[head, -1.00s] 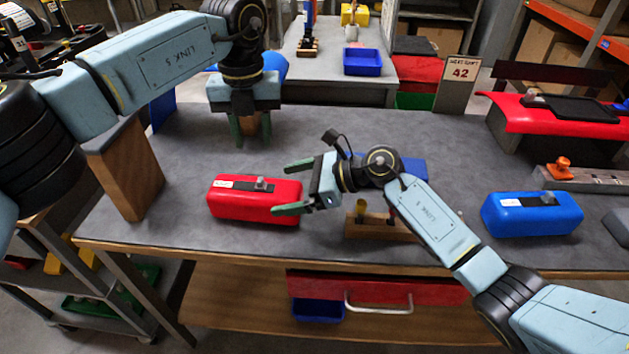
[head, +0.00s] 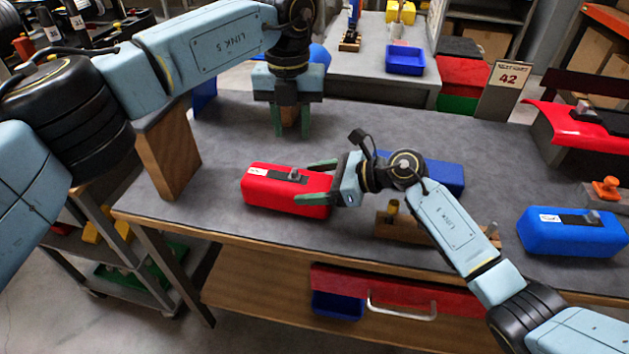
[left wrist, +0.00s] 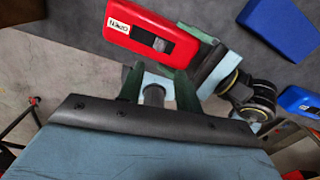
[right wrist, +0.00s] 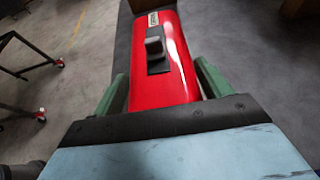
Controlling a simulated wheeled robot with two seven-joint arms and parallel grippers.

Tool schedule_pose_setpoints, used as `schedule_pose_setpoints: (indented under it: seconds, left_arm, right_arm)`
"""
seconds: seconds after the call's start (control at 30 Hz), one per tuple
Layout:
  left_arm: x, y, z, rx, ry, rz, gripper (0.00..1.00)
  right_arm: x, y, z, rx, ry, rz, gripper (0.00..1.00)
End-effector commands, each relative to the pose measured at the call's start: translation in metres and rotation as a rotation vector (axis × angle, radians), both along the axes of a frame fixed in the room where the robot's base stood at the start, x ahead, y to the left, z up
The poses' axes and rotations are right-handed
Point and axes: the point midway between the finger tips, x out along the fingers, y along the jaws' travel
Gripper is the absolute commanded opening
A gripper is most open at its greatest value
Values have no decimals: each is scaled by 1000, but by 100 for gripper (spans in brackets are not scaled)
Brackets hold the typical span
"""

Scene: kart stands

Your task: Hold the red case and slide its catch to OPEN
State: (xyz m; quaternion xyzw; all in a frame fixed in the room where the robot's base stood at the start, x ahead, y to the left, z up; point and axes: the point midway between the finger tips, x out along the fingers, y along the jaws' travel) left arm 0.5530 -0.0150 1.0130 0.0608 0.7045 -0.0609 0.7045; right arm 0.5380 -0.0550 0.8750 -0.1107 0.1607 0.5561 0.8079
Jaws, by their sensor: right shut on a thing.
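The red case (head: 262,199) lies on the grey workbench near its front edge. A grey catch (head: 293,174) stands on a black track on its top, with a white label left of the track. In the left wrist view the label (left wrist: 118,21) reads OPEN. My right gripper (head: 317,182) is shut on the case's right end, one finger on each long side; in the right wrist view the case (right wrist: 180,90) runs between the fingers. My left gripper (head: 291,121) is open and empty, pointing down behind the case.
A wooden block (head: 168,155) stands at the bench's left end. A blue block (head: 445,178) and a wooden holder (head: 400,228) lie by my right wrist. A blue case (head: 570,238) sits at the right, near a red-topped stand (head: 590,127). The bench behind the red case is mostly clear.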

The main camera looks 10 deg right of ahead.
Motion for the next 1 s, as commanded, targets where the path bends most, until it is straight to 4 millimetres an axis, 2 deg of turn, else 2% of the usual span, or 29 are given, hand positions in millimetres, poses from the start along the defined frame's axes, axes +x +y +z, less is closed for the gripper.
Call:
schedule_pose_setpoints:
  seconds: [0.03, 0.17, 0.23, 0.27, 0.63, 1.0]
  left_arm:
    - [0, 0, 0, 1, 0, -4, 27]
    - [-2, -2, 0, 13, -10, -73, 10]
    - [-4, -4, 0, 30, -20, -160, 1]
    - [-5, -5, 0, 39, -26, -210, 0]
    - [-22, -23, -1, 232, -64, -1039, 0]
    - [-42, -39, -4, 475, 32, -1882, 0]
  right_arm:
    - [0, 0, 0, 0, 0, 0, 46]
    - [0, 0, 0, 0, 0, 0, 46]
    - [0, 0, 0, 0, 0, 0, 46]
    - [0, 0, 0, 0, 0, 0, 46]
    - [0, 0, 0, 0, 1, 0, 46]
    - [0, 0, 0, 0, 1, 0, 46]
